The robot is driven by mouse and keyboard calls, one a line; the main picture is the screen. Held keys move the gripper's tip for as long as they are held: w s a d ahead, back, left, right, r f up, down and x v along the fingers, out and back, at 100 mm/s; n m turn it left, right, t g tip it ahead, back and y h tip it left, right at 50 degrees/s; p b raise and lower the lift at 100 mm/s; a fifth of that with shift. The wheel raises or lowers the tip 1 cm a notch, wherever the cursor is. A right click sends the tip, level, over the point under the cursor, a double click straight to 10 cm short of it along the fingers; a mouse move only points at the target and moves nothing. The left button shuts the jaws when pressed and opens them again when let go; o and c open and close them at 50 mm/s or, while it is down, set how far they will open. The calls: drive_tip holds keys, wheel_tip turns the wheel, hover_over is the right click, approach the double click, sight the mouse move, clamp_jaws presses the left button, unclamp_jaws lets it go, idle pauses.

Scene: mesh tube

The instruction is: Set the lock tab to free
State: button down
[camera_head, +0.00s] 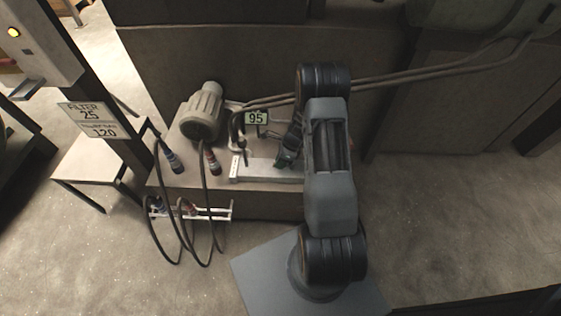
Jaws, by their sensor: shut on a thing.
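My gripper (291,146) is small and dark in the head view, just left of my grey arm, over the right part of a pale fixture (262,171) on the bench. Its jaws are shut at a small green part (285,158), which looks like the lock tab. The fingers and arm cover much of this spot, so the tab's exact position and its markings cannot be read.
A beige motor-like body (203,112) stands left on the bench (180,181). Black hoses (207,210) hang over the front edge by a white rack (217,213). Pipes (400,76) run behind my arm. The floor right is clear.

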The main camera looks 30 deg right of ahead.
drive_tip(key=n, duration=0.1)
drive_tip(key=n+g, duration=0.1)
drive_tip(key=s+n+p, duration=0.1)
drive_tip(key=shift+a+r, duration=0.1)
drive_tip(key=shift+a, duration=0.15)
drive_tip(key=n+g, duration=0.1)
drive_tip(key=s+n+p, duration=0.1)
drive_tip(key=n, duration=0.1)
drive_tip(key=shift+s+a+n+g+h, duration=0.2)
drive_tip(key=shift+n+g+h, duration=0.1)
drive_tip(key=shift+g, duration=0.1)
drive_tip(key=n, duration=0.1)
drive_tip(key=s+n+g+h, duration=0.1)
drive_tip(key=n, duration=0.1)
drive_tip(key=shift+s+d+n+p, duration=0.15)
drive_tip(key=shift+s+n+p, duration=0.05)
drive_tip(key=shift+n+p, duration=0.1)
drive_tip(key=shift+s+d+n+g+h, duration=0.2)
drive_tip(key=shift+s+n+g+h, duration=0.15)
drive_tip(key=shift+n, duration=0.55)
drive_tip(key=shift+s+d+n+g+h, duration=0.15)
drive_tip(key=shift+s+n+g+h, duration=0.15)
drive_tip(key=shift+n, duration=0.6)
drive_tip(key=c, duration=1)
unclamp_jaws()
